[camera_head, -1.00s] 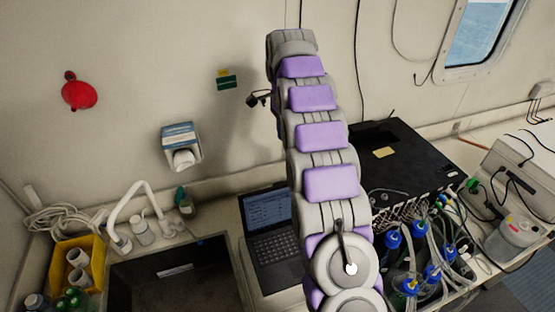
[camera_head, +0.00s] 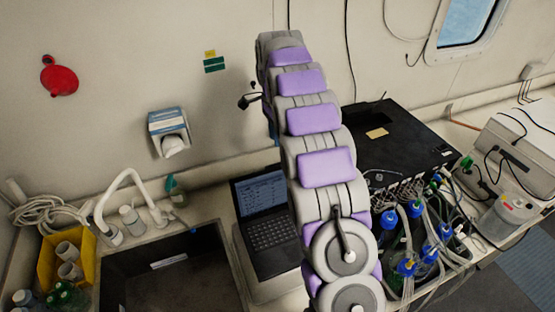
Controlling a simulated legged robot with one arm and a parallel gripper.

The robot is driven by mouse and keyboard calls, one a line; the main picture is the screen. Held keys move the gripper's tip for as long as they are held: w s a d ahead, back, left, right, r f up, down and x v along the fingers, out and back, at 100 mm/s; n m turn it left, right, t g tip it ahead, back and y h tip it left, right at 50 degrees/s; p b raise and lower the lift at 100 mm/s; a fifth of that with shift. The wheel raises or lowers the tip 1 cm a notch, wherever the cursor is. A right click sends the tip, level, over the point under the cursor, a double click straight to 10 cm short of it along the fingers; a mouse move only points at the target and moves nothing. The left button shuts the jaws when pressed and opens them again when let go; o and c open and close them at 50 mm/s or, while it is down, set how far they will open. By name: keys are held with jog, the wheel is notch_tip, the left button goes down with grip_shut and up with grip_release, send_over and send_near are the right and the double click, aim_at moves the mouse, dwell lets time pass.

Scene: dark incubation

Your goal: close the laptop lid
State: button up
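The laptop (camera_head: 268,232) stands open on the counter, left of my arm in the picture. Its lit screen (camera_head: 263,192) is raised and faces me, and the dark keyboard lies flat in front. My arm covers the laptop's right side. My gripper (camera_head: 249,101) shows only as a small dark shape at the far left end of my arm, high above and behind the laptop in the picture, against the wall. It is apart from the lid. Its fingers are too small to tell open from shut.
A dark sink (camera_head: 165,270) with a white faucet (camera_head: 125,190) lies left of the laptop. A black box (camera_head: 400,145) and bottles with blue caps and tubes (camera_head: 405,267) stand to the right. A yellow bin (camera_head: 50,262) is at far left. A paper dispenser (camera_head: 168,132) hangs on the wall.

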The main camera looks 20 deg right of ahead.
jog(key=f, duration=0.3)
jog(key=f+p, duration=0.1)
jog(key=f, duration=0.2)
jog(key=s+f, duration=0.1)
jog(key=f, duration=0.2)
jog(key=shift+f, duration=0.2)
jog(key=shift+c, duration=0.4)
grip_shut()
dwell(0.8)
